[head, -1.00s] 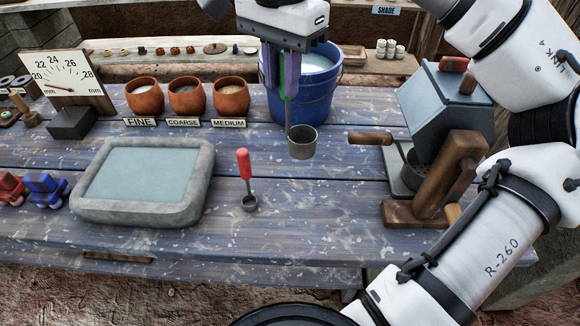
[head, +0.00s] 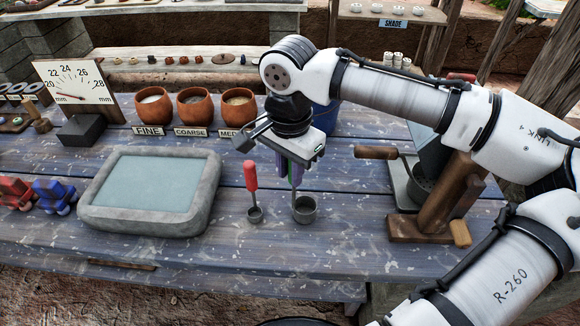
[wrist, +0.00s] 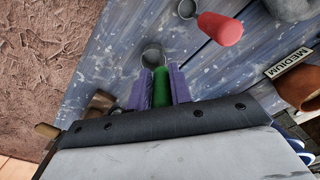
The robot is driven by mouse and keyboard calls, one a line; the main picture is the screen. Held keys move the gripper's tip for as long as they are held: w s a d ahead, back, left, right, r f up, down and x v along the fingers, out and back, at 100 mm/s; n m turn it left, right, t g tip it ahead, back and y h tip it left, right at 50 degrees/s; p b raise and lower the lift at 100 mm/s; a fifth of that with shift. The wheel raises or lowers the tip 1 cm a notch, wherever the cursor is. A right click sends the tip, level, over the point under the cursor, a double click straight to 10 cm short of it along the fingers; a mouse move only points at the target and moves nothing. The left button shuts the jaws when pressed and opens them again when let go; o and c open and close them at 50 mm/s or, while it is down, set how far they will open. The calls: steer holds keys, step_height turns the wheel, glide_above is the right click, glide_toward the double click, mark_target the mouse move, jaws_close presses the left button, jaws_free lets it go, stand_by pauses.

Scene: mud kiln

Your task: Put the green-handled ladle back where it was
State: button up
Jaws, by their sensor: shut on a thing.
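My gripper (head: 290,172) is shut on the green-handled ladle over the right middle of the blue plank table (head: 330,260). The ladle's grey cup (head: 305,209) hangs below the fingers, low over the table; I cannot tell whether it touches. The green handle (wrist: 161,88) shows between my purple fingers in the wrist view, with the cup (wrist: 153,55) past it. A red-handled ladle (head: 251,178) stands upright just left of my gripper. It also shows in the wrist view (wrist: 220,28). My arm mostly hides the blue bucket (head: 325,116).
A grey stone tray of pale liquid (head: 150,190) lies left. Clay pots (head: 193,106) with label cards stand behind. A wooden-handled press (head: 440,200) stands right. Red and blue pieces (head: 50,193) lie far left.

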steer(key=o, duration=0.9)
steer(key=shift+f, duration=0.1)
step_height(320, 180, up, 12)
steer(key=shift+r, duration=0.15)
